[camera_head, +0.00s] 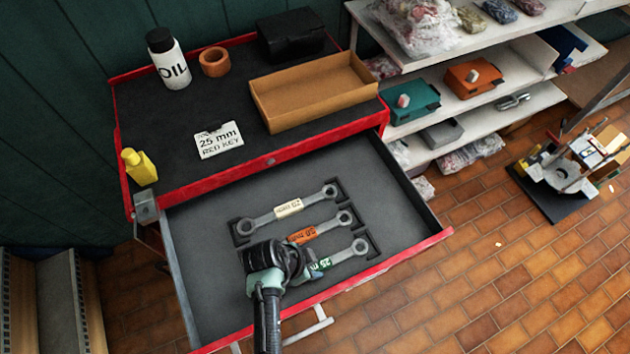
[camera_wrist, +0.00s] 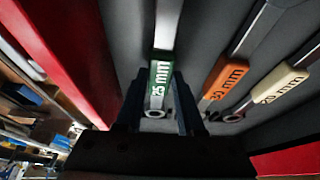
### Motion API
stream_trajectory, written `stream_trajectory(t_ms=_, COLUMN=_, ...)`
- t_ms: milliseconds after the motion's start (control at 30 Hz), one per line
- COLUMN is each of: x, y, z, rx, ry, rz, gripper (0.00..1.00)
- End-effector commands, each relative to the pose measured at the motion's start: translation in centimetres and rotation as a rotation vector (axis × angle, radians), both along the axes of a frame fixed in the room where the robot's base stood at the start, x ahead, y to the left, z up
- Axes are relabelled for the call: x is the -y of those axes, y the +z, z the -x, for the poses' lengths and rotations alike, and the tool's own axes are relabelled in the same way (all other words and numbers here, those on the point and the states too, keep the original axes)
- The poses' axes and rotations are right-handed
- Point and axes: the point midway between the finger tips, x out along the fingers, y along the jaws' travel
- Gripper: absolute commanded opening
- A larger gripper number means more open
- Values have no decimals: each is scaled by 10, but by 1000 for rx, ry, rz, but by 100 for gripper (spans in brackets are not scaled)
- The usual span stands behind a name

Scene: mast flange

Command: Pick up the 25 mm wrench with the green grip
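The 25 mm wrench with the green grip (camera_head: 319,267) lies in the open drawer, nearest its front edge. In the wrist view its green grip (camera_wrist: 160,84) points up the middle of the picture, between my two fingers. My gripper (camera_wrist: 160,95) is open, one finger on each side of the grip, with narrow dark gaps showing. In the head view my wrist covers the wrench's left end and most of the fingers. An orange-grip wrench (camera_head: 302,235) lies beside it, also seen in the wrist view (camera_wrist: 226,80). A cream-grip wrench (camera_head: 289,208) lies farther back.
The drawer (camera_head: 200,230) has a red front lip near my gripper. On the cabinet top are a card reading "25 mm RED KEY" (camera_head: 219,140), an oil bottle (camera_head: 170,62), an orange ring (camera_head: 214,62) and a cardboard tray (camera_head: 315,112). Shelves (camera_head: 535,105) stand at the right.

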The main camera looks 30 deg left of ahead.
Motion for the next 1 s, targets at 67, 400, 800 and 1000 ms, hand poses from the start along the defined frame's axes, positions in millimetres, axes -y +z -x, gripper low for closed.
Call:
stream_trajectory(t_ms=67, x=0, y=0, z=0, rx=0, ry=0, rz=0, gripper=20)
stream_trajectory(t_ms=400, x=0, y=1, z=0, rx=1, ry=0, rz=0, gripper=0)
stream_trajectory(t_ms=800, x=0, y=11, z=-1, rx=3, ry=0, rz=-1, gripper=0)
stream_trajectory(t_ms=1000, x=0, y=37, z=-1, rx=4, ry=0, rz=-2, gripper=0)
